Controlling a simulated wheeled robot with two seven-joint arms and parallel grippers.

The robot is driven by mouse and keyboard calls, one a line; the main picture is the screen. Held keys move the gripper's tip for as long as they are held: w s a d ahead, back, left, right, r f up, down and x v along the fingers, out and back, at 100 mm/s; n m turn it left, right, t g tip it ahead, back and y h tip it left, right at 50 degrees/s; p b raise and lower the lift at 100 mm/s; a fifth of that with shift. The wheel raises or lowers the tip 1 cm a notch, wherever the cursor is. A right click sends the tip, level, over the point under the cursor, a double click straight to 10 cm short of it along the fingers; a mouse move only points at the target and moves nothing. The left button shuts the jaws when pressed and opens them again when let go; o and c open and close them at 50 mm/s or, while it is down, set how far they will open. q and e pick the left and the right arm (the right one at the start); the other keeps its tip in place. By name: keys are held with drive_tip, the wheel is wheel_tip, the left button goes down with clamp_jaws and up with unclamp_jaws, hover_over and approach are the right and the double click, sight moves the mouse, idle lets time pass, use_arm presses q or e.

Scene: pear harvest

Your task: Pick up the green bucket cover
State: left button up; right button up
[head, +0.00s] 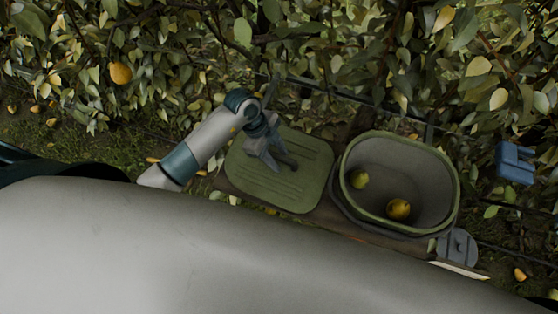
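The green bucket cover (305,190) lies flat on a brown board, left of the green bucket (452,212). It is a rounded panel with shallow grooves. My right gripper is not in view.
The brown board (347,221) carries the cover and bucket. A blue object (515,162) is at the right edge, and a grey round part (457,247) is below the bucket. Dense foliage fills the back, with an orange-yellow pear (120,73) hanging at the left.

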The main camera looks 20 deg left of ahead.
sight(278, 155)
use_arm(q)
clamp_jaws()
drive_tip(key=shift+r, duration=0.1)
idle(0.3)
wheel_tip(278, 155, up, 18)
drive_tip(key=b, duration=0.3)
idle(0.7)
